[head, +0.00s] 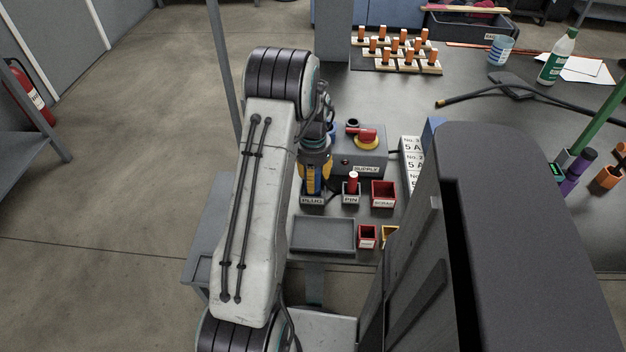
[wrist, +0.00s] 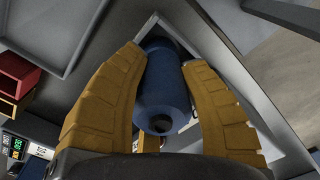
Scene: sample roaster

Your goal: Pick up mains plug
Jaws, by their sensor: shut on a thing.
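The mains plug (wrist: 163,88) is a blue cylindrical body seen between the two yellow fingers of my gripper (wrist: 165,85) in the wrist view. The fingers touch it on both sides, so my gripper is shut on it. In the head view my gripper (head: 315,180) points down over the bin labelled PLUG (head: 312,199). My arm hides part of that area. A bit of blue shows between the fingers there. I cannot tell whether the plug still touches its holder.
A grey supply box (head: 360,152) with a red and yellow switch stands just behind. A PIN holder (head: 351,190) and a red bin (head: 383,193) are to the right. An empty grey tray (head: 324,234) lies in front. A green bottle (head: 556,58) stands at the back right.

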